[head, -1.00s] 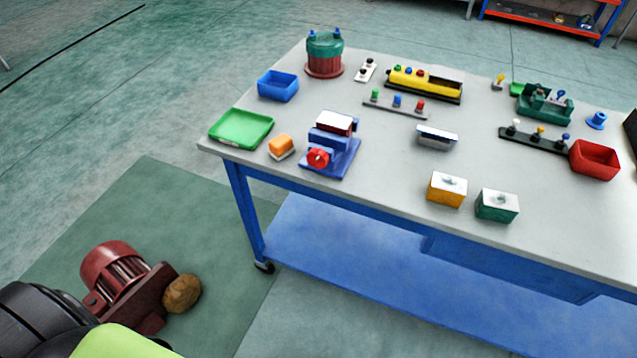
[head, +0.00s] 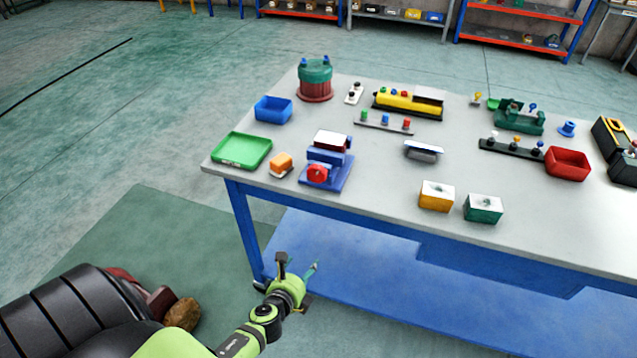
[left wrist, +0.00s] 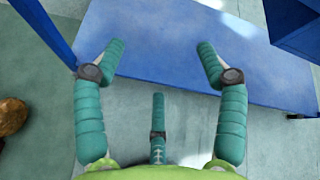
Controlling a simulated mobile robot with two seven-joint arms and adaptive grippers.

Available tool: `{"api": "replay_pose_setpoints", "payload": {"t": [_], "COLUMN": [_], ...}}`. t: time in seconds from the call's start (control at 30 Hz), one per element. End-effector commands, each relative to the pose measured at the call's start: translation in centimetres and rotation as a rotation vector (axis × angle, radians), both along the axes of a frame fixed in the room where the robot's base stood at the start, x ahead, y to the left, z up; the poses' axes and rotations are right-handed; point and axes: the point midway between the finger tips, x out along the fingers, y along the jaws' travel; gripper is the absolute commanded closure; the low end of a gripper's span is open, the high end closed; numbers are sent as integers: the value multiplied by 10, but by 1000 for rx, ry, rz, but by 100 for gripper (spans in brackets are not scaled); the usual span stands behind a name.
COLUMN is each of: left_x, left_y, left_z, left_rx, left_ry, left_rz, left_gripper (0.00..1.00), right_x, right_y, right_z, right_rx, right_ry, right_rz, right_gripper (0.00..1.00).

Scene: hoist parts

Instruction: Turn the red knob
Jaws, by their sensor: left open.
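The red knob (head: 317,174) is on the front of a blue device (head: 331,165) near the front left edge of the table. My left gripper (head: 298,264) is in front of the table, lower than the tabletop and below the knob, well apart from it. In the left wrist view its fingers (left wrist: 160,52) are spread open with nothing between them, above the blue lower shelf (left wrist: 180,85). The knob is not in the left wrist view. My right gripper is not in view.
The table's front edge (head: 340,201) lies between my left gripper and the tabletop.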

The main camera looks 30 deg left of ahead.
Motion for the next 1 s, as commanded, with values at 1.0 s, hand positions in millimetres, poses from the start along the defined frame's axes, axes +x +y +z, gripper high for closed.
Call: {"api": "replay_pose_setpoints", "payload": {"t": [1.0], "left_x": [130], "left_y": [43], "left_z": [209], "left_rx": [1002], "left_ry": [-217], "left_rz": [-228], "left_gripper": [27], "right_x": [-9], "right_y": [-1], "right_z": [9], "right_rx": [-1], "right_ry": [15], "right_rz": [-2], "right_gripper": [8]}}
